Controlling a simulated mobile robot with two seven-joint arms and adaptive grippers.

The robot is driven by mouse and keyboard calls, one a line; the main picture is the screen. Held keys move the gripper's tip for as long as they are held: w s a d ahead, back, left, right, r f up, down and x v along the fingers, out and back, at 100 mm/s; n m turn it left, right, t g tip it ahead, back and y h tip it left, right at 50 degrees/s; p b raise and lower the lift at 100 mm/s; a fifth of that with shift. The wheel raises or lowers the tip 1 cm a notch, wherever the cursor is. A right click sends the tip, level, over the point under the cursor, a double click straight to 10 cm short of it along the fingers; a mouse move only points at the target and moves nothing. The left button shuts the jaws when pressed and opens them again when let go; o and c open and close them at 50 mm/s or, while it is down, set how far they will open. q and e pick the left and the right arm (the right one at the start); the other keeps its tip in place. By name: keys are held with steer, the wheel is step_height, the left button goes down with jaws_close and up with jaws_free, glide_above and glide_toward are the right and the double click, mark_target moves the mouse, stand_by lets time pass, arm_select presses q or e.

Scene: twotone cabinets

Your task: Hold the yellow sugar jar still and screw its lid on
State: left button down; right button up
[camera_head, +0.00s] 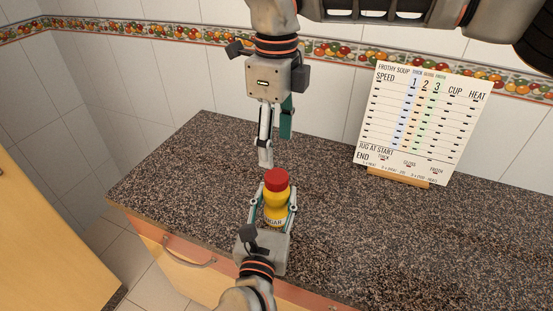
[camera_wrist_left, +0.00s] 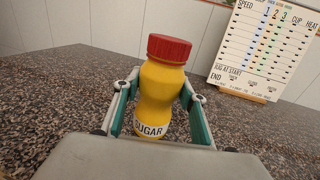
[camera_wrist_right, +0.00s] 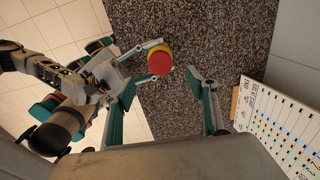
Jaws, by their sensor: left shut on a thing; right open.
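The yellow sugar jar (camera_head: 274,209) stands upright on the speckled counter near its front edge, with a "SUGAR" label low on its side. The red lid (camera_head: 277,180) sits on top of the jar; whether it is tight cannot be told. In the left wrist view the jar (camera_wrist_left: 160,92) is between the fingers and its lid (camera_wrist_left: 169,48) looks level. My left gripper (camera_head: 278,200) is shut on the jar's body from the front. My right gripper (camera_head: 274,150) is open and empty, above and behind the jar. The right wrist view shows the lid (camera_wrist_right: 160,62) beyond the open fingers.
A white chart board (camera_head: 425,120) on a wooden stand (camera_head: 398,178) stands at the back right against the tiled wall. The speckled counter (camera_head: 400,240) is otherwise clear. A drawer with a handle (camera_head: 188,254) is below the front edge.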

steer(key=shift+r, duration=1.85)
arm_select(q)
steer(key=c, duration=1.2)
jaws_free()
steer(key=shift+o, duration=0.2)
steer(key=shift+s, duration=0.1)
steer(key=s, duration=0.4)
steer(key=s+a, duration=0.1)
steer(key=s, duration=0.2)
steer(key=s+a, duration=0.1)
steer(key=s, duration=0.3)
steer(key=shift+s+a, duration=0.15)
steer(key=shift+s, duration=0.15)
